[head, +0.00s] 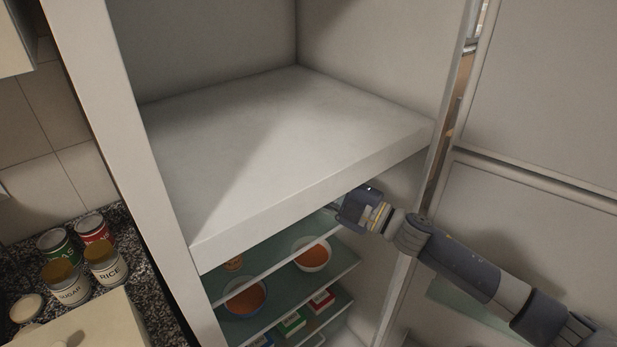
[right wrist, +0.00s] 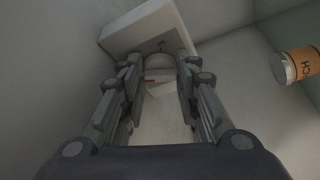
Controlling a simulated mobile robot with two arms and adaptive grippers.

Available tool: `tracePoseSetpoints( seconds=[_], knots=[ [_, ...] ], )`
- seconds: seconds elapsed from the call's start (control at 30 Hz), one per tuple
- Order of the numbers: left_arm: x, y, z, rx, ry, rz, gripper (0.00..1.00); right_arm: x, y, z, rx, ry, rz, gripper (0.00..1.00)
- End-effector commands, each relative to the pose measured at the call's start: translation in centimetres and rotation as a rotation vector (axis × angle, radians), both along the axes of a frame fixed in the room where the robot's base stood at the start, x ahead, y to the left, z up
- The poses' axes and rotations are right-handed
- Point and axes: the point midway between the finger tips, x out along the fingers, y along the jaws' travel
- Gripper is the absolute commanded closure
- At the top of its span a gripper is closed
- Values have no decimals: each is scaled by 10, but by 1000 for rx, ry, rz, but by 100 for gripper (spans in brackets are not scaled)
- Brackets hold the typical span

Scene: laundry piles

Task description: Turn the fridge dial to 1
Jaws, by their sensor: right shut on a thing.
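The fridge dial (right wrist: 160,76) is a pale round knob with a small red mark, below a white box-like housing (right wrist: 140,28) in the right wrist view. My right gripper (right wrist: 161,66) has its two fingers on either side of the dial, shut on it. In the head view my right gripper (head: 350,208) reaches into the fridge's lower compartment, just under the thick white divider (head: 320,205). The dial is hidden there. The number it points to is too small to read. My left gripper is not in view.
Glass shelves below hold orange-filled bowls (head: 313,256) and small boxes (head: 321,299). A labelled jar (right wrist: 300,65) is at the right in the wrist view. The open fridge door (head: 540,215) is at right. Several cans (head: 106,263) stand on the counter at left. The upper compartment (head: 270,130) is empty.

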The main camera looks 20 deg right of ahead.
Motion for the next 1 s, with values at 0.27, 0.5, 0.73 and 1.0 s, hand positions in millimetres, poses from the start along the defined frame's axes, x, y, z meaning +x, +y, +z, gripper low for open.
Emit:
tracePoseSetpoints(
  seconds=[0.27, 0.5, 0.73, 1.0],
  knots=[
    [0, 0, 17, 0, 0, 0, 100, 1, -1, 5, -178, -63, -1, 94],
    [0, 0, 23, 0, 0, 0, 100, 0, -1, 4, -258, -92, -1, 94],
    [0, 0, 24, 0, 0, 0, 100, 0, -1, 3, -283, -101, -1, 94],
    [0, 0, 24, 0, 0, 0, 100, 0, -1, 3, -284, -102, -1, 94]
  ],
)
